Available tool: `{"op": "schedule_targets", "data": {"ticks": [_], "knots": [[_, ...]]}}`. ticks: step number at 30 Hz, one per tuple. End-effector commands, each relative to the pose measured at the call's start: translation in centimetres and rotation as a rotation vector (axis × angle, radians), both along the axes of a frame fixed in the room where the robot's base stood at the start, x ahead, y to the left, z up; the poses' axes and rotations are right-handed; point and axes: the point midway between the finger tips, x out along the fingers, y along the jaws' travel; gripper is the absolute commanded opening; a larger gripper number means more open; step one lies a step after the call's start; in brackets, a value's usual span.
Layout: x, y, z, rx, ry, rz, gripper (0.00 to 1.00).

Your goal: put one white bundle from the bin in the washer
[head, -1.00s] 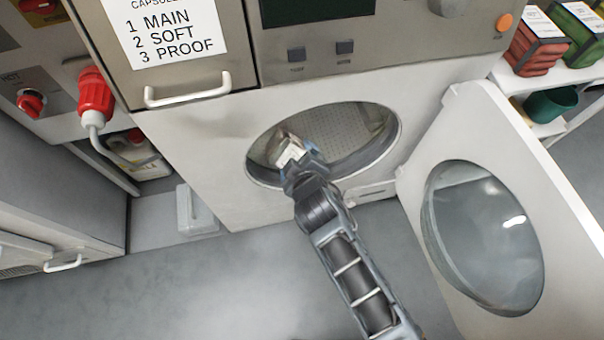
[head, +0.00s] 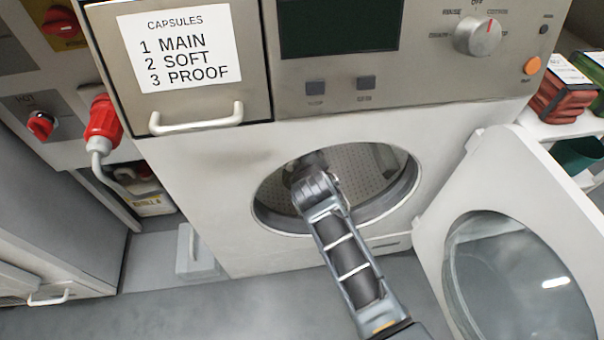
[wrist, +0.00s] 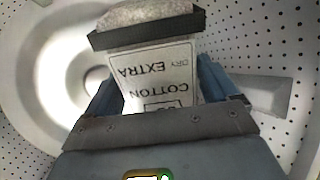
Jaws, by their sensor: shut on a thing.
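The white bundle (wrist: 152,75) fills the middle of the wrist view, with a dark band round it and a label reading "COTTON EXTRA DRY". My gripper (wrist: 160,95) is shut on it, one blue-grey finger on each side. The washer (head: 215,170) stands ahead with its round opening. Its perforated drum (head: 365,165) surrounds the bundle in the wrist view (wrist: 285,55). In the head view my wrist is inside the opening and hides the gripper and bundle. The bin is not in view.
The washer door (head: 460,190) stands open to the right, its round glass (head: 515,275) facing me. A drawer with a capsule label (head: 190,50) and handle is above left. A red plug (head: 103,122) hangs at the left. Red folded bundles (head: 565,98) lie on a shelf at right.

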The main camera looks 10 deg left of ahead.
Motion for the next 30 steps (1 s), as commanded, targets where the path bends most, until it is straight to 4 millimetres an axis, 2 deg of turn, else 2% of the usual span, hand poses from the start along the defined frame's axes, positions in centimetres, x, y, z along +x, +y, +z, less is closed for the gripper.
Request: {"op": "schedule_targets", "data": {"ticks": [12, 13, 17, 25, 30], "knots": [[0.7, 0.2, 0.1, 0.000, -0.002, 0.001, 0.47], [0.7, 0.2, 0.1, 0.000, -0.002, 0.001, 0.88], [0.6, 0.2, 0.1, 0.000, -0.002, 0.001, 1.00], [0.4, 0.1, 0.2, -0.001, 0.001, 0.001, 1.00], [-1.2, -0.4, 1.6, -0.001, 0.001, 0.001, 1.00]]}}
